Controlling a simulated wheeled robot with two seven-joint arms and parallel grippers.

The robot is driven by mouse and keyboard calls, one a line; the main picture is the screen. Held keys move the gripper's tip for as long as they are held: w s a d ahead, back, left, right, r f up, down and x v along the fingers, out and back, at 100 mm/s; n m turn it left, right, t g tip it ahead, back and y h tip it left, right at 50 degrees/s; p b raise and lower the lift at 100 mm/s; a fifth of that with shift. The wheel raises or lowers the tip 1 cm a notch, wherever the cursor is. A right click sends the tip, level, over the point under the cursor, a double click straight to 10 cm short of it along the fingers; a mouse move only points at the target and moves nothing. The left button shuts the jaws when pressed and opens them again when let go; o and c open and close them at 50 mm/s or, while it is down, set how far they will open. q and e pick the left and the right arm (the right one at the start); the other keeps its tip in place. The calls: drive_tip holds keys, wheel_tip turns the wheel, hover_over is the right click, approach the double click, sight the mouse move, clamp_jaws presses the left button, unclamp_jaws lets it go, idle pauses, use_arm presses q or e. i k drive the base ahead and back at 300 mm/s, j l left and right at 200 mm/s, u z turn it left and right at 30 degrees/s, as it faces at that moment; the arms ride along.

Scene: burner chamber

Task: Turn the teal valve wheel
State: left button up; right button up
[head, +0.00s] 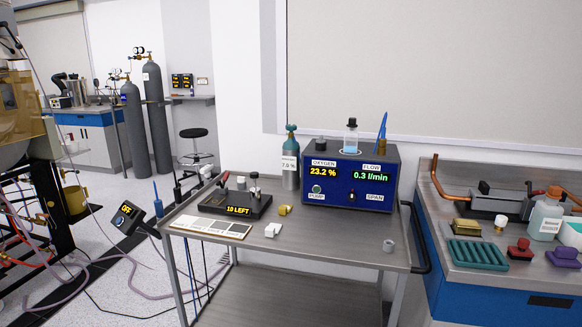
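A small grey gas bottle (289,172) with a teal shoulder stands upright at the back of the grey cart. Its label reads 7.0 %. A small teal valve wheel (291,127) sits on top of the bottle. The wheel's turn position is too small to tell. The bottle stands just left of the blue analyser (349,180), which shows OXYGEN 23.2 % and FLOW 0.3 l/min. Neither of my grippers is in view.
The cart (330,240) carries a black device reading 10 LEFT (235,204), a white card (211,226) and small blocks. Its front right is mostly clear. A bench (480,270) with several items stands at right. Cables and hoses lie on the floor at left.

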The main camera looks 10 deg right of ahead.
sight(291, 129)
drive_tip(key=z, duration=0.65)
drive_tip(key=i+j+z, duration=0.15)
drive_tip(key=j+z, duration=0.55)
drive_tip(key=j, duration=0.15)
drive_tip(key=i+j+z, duration=0.1)
drive_tip(key=j+z, duration=0.3)
